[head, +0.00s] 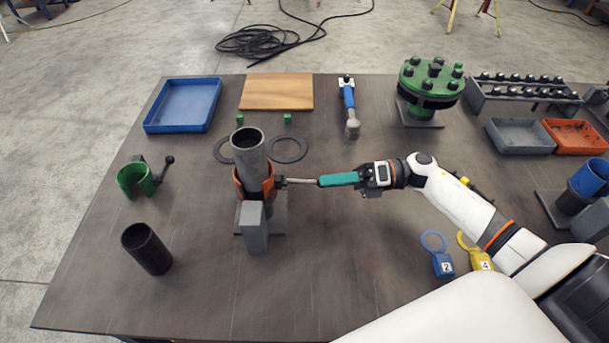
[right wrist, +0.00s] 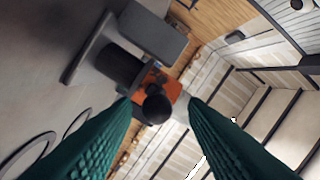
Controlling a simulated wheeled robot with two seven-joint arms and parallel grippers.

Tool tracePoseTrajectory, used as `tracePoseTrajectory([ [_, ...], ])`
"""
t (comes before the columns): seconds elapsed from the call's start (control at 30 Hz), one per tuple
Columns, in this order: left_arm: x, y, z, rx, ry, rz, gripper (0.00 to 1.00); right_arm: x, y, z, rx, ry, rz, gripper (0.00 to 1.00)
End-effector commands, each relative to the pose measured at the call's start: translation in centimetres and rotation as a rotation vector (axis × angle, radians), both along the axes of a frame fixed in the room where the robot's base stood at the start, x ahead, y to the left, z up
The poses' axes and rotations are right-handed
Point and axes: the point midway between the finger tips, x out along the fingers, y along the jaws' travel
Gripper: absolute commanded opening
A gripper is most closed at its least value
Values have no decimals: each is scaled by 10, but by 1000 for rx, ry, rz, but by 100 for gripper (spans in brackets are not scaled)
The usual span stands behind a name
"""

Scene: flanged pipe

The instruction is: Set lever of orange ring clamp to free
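The orange ring clamp (head: 240,181) sits around an upright grey pipe (head: 246,150) on the left half of the table. Its lever (head: 301,181) sticks out to the right, roughly level, toward my right gripper. My right gripper (head: 322,181) comes in from the right, with its teal fingers in line with the lever. In the right wrist view a dark round knob (right wrist: 156,109) shows between the two spread fingertips, with the orange clamp (right wrist: 160,86) behind it. The gaps beside the knob suggest that the fingers are not closed on it. My left gripper is out of view.
A grey block (head: 253,228) stands just in front of the pipe. A green clamp (head: 136,181) and a black tube (head: 147,248) stand to the left. Flat rings (head: 288,149) lie behind the pipe. Blue (head: 437,260) and yellow (head: 478,259) tags lie near my right arm.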

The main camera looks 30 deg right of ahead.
Motion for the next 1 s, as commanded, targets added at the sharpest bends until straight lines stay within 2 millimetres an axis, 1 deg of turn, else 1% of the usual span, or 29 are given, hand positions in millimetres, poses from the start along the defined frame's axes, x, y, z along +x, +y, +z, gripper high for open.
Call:
tracePoseTrajectory([
  [0.03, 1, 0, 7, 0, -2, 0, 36, 4, 11, 4, 4, -1, 1, 40],
  [0.1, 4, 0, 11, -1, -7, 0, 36, 8, 23, 4, 4, -1, 1, 40],
  [0.3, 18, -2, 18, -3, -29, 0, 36, 16, 47, 2, 2, 1, 0, 40],
  [0.47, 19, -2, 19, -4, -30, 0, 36, 18, 54, 1, 0, 1, 0, 40],
  [0.7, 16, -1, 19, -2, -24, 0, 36, 18, 54, 0, 0, 2, -1, 40],
  [0.77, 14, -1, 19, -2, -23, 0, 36, 18, 54, 0, 0, 2, -1, 32],
  [0.93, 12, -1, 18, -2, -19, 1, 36, 18, 54, 0, 0, 1, -1, 4],
  [0.97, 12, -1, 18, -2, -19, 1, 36, 18, 54, 0, 0, 1, -1, 0],
  [1.0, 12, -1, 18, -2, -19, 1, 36, 18, 54, 0, 0, 1, -1, 0],
])
